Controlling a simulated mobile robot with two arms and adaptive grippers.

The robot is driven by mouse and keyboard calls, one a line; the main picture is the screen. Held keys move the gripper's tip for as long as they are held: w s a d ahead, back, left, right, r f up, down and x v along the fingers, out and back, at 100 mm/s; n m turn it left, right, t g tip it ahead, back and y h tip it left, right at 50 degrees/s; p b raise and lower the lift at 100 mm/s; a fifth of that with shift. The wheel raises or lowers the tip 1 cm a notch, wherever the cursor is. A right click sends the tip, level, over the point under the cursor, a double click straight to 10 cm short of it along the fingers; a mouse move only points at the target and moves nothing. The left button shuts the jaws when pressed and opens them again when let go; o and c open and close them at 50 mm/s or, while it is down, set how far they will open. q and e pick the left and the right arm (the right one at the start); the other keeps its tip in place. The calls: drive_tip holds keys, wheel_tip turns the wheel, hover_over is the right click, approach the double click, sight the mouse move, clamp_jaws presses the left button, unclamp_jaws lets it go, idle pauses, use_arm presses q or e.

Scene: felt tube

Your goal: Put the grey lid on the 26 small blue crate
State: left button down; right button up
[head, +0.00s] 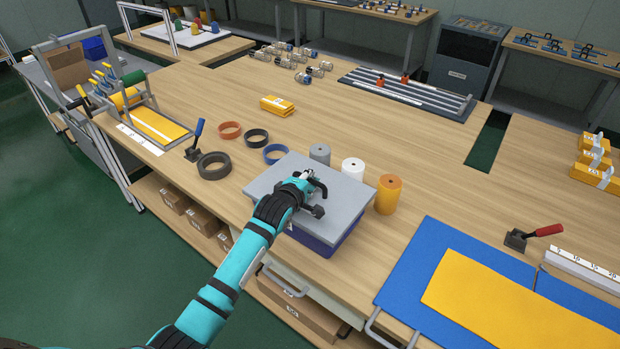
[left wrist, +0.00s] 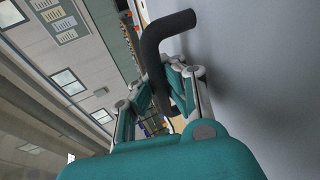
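The grey lid (head: 345,190) is a flat plate with a black bent handle (left wrist: 165,35). It lies over the small blue crate (head: 322,244), whose dark blue front wall shows below the lid's near edge. I cannot tell whether the lid is fully seated or just above the rim. My left gripper (head: 308,187) is over the lid's middle. In the left wrist view its fingers (left wrist: 166,85) close in on both sides of the handle, and the grey lid surface fills the right side. The crate's inside and number are hidden. My right gripper is not in view.
Grey, white and orange rolls (head: 388,195) stand close behind and right of the lid. Several rings (head: 214,166) lie to its left. A blue mat (head: 440,262) with a yellow sheet (head: 510,305) lies to the right. The table's middle (head: 400,140) is clear.

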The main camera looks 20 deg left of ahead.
use_arm(q)
drive_tip(key=c, duration=1.5)
unclamp_jaws()
drive_tip(key=shift+c, duration=0.2)
drive_tip(key=shift+o, duration=0.7)
drive_tip(key=s+a, duration=0.1)
drive_tip(key=s, duration=1.2)
drive_tip(key=shift+a+r, duration=0.15)
drive_tip(key=shift+r, duration=0.05)
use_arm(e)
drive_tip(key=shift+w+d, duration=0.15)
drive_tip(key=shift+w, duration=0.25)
use_arm(q)
drive_tip(key=shift+s, duration=0.1)
